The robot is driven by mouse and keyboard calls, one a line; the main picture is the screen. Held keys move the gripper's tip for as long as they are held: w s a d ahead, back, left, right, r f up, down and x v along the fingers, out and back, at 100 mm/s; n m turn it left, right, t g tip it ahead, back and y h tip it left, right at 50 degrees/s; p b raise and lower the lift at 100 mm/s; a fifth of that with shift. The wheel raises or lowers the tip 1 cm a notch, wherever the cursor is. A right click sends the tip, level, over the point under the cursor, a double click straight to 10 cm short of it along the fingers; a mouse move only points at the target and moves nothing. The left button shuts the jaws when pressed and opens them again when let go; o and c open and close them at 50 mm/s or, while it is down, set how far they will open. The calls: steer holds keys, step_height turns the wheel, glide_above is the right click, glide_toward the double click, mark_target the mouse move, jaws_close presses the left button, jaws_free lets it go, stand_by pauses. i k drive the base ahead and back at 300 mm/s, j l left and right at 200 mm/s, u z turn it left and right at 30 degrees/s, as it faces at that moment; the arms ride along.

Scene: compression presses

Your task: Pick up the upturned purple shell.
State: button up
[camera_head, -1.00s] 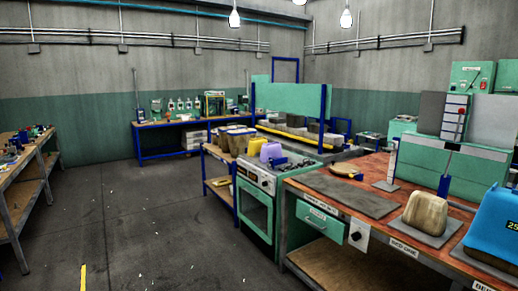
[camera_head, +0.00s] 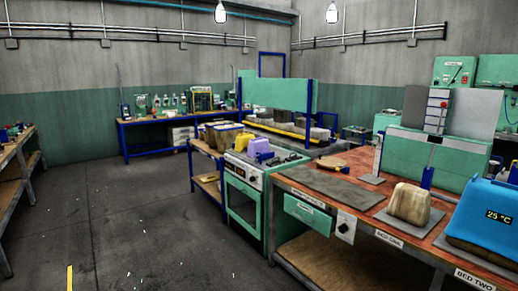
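A small purple shell (camera_head: 258,146) sits on top of the green oven unit (camera_head: 244,211), in the middle of the view. It is next to a yellow piece (camera_head: 243,141) on its left. It is too small to tell clearly which way up it lies. My gripper does not show in this view.
A red-topped bench with a grey mat (camera_head: 340,187), a tan block (camera_head: 409,203) and a blue box (camera_head: 487,222) stands at the right. A blue-legged shelf (camera_head: 207,185) adjoins the oven's left. Another bench (camera_head: 22,165) is at the far left. The grey floor (camera_head: 130,220) between is clear.

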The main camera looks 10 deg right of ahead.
mark_target(260, 145)
steer(key=i+u, duration=0.3)
steer(key=i, duration=1.45)
steer(key=i+j+z, duration=0.1)
steer(key=i, duration=2.3)
steer(key=i+j+z, duration=0.15)
steer(key=i+z, duration=0.2)
steer(key=i, duration=0.15)
steer(key=i+j+z, duration=0.35)
steer(key=i, duration=0.15)
steer(key=i+j+z, duration=0.35)
steer(key=i+l, duration=0.1)
